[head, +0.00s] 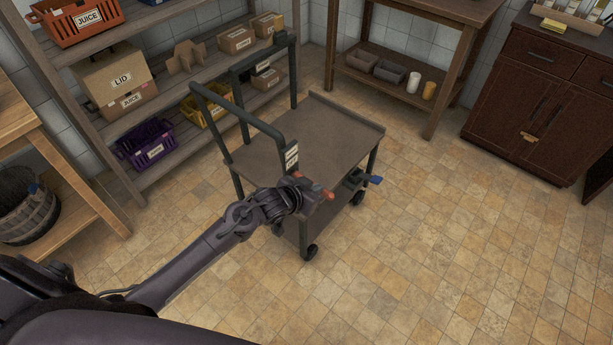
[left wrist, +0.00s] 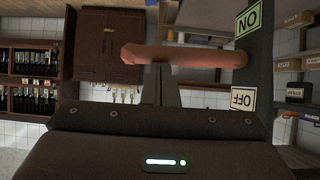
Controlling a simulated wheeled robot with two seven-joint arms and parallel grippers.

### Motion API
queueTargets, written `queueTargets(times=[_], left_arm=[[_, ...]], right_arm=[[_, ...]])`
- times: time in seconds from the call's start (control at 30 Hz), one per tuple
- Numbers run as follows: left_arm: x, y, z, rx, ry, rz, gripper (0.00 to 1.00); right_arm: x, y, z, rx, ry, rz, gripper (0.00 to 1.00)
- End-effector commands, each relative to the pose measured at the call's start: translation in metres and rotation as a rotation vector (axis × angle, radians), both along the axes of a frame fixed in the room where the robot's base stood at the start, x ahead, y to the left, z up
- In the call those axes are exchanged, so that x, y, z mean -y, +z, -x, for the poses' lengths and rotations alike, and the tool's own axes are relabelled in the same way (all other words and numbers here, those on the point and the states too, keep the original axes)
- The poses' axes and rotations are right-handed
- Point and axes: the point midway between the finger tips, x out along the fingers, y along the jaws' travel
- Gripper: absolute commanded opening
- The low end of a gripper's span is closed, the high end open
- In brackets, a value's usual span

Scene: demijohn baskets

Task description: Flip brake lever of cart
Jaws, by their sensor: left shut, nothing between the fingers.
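The cart (head: 318,125) is grey-brown with dark green tubular handles and stands in the middle of the floor. Its brake lever (left wrist: 185,55) is an orange-red bar, lying horizontally across the left wrist view beside a dark post. An ON label (left wrist: 249,21) and an OFF label (left wrist: 243,99) are on that post, both upside down. In the head view an orange-red end (head: 327,194) shows by my left gripper (head: 312,193). My left gripper is shut and empty, its fingers (left wrist: 166,88) right at the lever; I cannot tell whether they touch. My right gripper is out of view.
A shelf with boxes (head: 115,77) and baskets (head: 146,143) stands behind the cart at left. A wooden table (head: 424,50) and a dark cabinet (head: 545,90) stand at the back right. A blue-tipped part (head: 373,180) shows by the cart's lower right. Tiled floor at right is clear.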

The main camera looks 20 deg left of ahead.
Motion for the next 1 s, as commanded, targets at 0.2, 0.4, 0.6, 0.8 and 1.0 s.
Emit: queueTargets(times=[0.2,0.4,0.6,0.8,1.0], left_arm=[[0.006,-0.020,0.002,0.062,-0.001,-0.170,0.00],[0.007,-0.031,0.002,0.060,0.000,-0.163,0.00],[0.007,-0.038,0.002,0.060,0.000,-0.163,0.00],[0.006,-0.041,0.002,0.061,0.000,-0.163,0.00],[0.006,-0.042,0.002,0.059,0.000,-0.163,0.00]], right_arm=[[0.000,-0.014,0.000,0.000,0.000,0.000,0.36],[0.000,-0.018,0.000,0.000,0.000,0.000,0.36],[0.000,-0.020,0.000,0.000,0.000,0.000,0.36],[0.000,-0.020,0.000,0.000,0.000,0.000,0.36],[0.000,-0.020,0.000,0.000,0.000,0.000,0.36]])
